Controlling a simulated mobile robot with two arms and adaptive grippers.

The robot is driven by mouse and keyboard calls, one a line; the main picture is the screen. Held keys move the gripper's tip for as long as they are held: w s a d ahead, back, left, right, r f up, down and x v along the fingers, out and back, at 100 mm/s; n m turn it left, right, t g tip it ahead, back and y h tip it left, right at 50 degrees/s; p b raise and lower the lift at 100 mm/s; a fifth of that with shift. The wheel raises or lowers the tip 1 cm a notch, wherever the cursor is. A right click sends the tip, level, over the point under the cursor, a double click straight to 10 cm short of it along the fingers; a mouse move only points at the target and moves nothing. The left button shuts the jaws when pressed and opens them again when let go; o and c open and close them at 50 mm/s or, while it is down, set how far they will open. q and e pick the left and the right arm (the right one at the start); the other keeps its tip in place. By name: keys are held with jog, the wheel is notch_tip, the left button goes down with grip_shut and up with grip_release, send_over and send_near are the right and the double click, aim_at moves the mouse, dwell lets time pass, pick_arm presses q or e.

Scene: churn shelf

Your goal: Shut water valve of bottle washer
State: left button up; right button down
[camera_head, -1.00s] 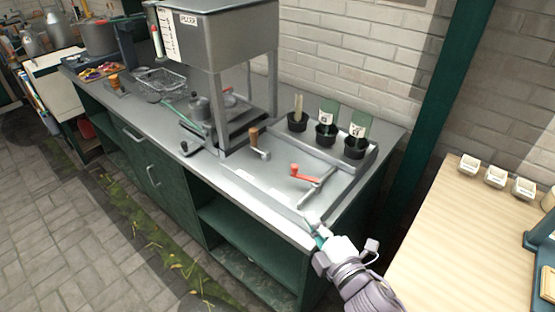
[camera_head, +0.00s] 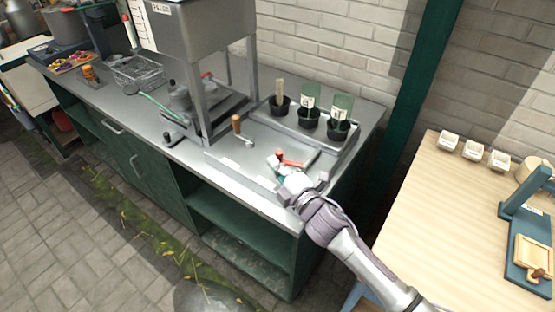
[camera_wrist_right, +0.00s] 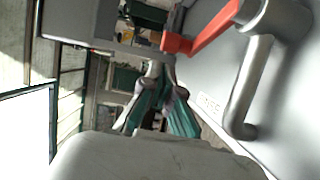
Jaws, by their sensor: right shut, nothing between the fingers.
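The valve with a red lever handle (camera_head: 290,160) stands on the metal counter in front of the bottle washer's black cups. My right gripper (camera_head: 276,164) is just left of the red handle, low over the counter, and partly hides the valve. In the right wrist view the red handle (camera_wrist_right: 205,30) and its grey bent pipe (camera_wrist_right: 252,85) are at the upper right. There the teal fingers of my right gripper (camera_wrist_right: 158,110) are shut and empty, below and left of the handle; I cannot tell whether they touch it. My left gripper is not in view.
A wooden table (camera_head: 450,220) is at the right.

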jog(key=shift+w+d, duration=0.3)
jog(key=shift+d, duration=0.05)
jog(key=shift+a, duration=0.1)
jog(key=shift+w+a+f+t+b, duration=0.1)
jog(key=shift+f+t+b, duration=0.05)
jog(key=shift+t+b, duration=0.2)
jog(key=shift+w+a+f+m+t+h+b, duration=0.1)
jog(key=shift+w+m+t+h+b, duration=0.1)
jog(key=shift+m+h+b, duration=0.35)
jog(key=shift+w+m+t+h+b, duration=0.2)
jog(key=shift+m+h+b, duration=0.15)
jog(key=shift+h, duration=0.3)
jog(key=shift+w+m+t+h+b, duration=0.25)
jog(key=shift+w+m+h+b, duration=0.15)
jog(key=shift+h, duration=0.2)
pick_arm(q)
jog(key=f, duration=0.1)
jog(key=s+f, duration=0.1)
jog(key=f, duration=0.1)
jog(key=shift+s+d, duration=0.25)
pick_arm(e)
jog(key=shift+w+r, duration=0.2)
jog(key=shift+w, duration=0.1)
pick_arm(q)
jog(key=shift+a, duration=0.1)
